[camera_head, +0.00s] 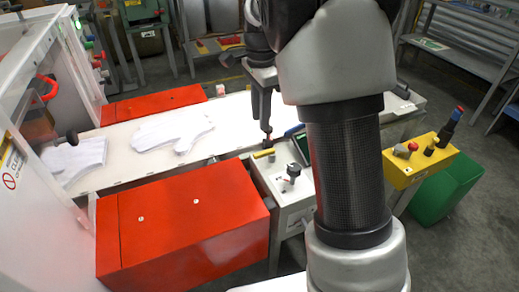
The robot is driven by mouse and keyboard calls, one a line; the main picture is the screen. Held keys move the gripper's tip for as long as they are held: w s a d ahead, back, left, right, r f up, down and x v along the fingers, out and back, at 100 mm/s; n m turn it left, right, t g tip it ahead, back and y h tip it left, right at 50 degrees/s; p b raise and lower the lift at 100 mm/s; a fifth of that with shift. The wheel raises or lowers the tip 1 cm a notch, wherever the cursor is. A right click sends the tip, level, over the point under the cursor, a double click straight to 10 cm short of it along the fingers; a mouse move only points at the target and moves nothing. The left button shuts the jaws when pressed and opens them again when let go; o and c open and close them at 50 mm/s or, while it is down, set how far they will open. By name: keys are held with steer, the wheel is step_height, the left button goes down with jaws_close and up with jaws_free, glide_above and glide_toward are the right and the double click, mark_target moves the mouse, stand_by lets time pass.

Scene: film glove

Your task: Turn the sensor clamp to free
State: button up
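My gripper (266,118) points down from the arm above the near edge of the white conveyor. Its grey fingers are seen edge-on, so their opening does not show. A small dark red part (267,135) shows right at the fingertips; I cannot tell whether it is touched or held. Just below is a grey control box (280,188) with a yellow bar (263,154) and a black knob on a silver stem (293,171). I cannot tell for sure which of these small parts is the sensor clamp. My arm hides the box's right side.
White gloves (173,132) lie flat on the conveyor (115,176). Large red covers (190,215) flank it. At right are a yellow panel (422,162) with a red button and a green bin (446,188). A white machine housing (30,225) stands at left.

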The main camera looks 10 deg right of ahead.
mark_target(260, 153)
step_height(260, 153, down, 12)
steer(key=b, duration=0.3)
jaws_close()
